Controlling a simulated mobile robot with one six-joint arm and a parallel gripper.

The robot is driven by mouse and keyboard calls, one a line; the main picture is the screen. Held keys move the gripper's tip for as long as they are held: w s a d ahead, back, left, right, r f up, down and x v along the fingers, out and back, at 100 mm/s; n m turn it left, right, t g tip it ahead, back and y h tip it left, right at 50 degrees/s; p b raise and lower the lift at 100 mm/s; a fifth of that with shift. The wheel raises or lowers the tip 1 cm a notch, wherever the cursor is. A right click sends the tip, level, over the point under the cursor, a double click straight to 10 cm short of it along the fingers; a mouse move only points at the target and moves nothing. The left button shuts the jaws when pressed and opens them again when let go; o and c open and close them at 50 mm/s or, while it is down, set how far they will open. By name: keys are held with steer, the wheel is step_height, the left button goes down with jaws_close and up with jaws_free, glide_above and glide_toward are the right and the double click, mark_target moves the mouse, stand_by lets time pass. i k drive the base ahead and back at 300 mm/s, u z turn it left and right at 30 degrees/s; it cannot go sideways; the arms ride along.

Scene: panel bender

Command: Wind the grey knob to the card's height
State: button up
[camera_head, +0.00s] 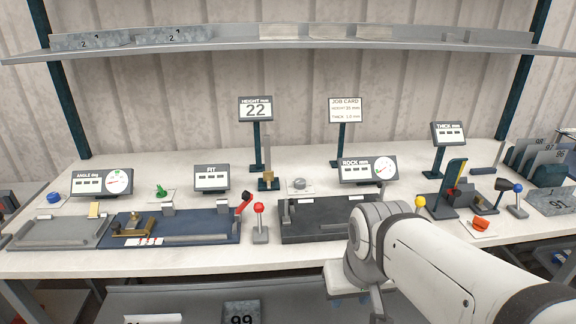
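The grey knob (299,184) sits on a pale plate on the bench, behind the dark fixture bed (325,226). The height display (256,109) stands on a post behind it and reads 22. The job card (345,110) stands to its right, with a height line and a thickness line; the height looks like 20 or 25 mm, too small to be sure. My gripper (378,304) hangs below my wrist at the lower right, in front of the bench's front edge and well away from the knob. Its fingers are mostly hidden, so its opening cannot be told.
A red-ball lever (259,222) stands left of the dark bed. A yellow-ball lever (420,203) is close to my arm. The rock gauge (369,170) stands right of the knob. A blue fixture bed (170,229) lies left. A shelf (300,42) spans above.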

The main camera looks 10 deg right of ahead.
mark_target(300, 182)
steer(key=u, duration=0.05)
steer(key=i, duration=1)
steer(key=z, duration=0.05)
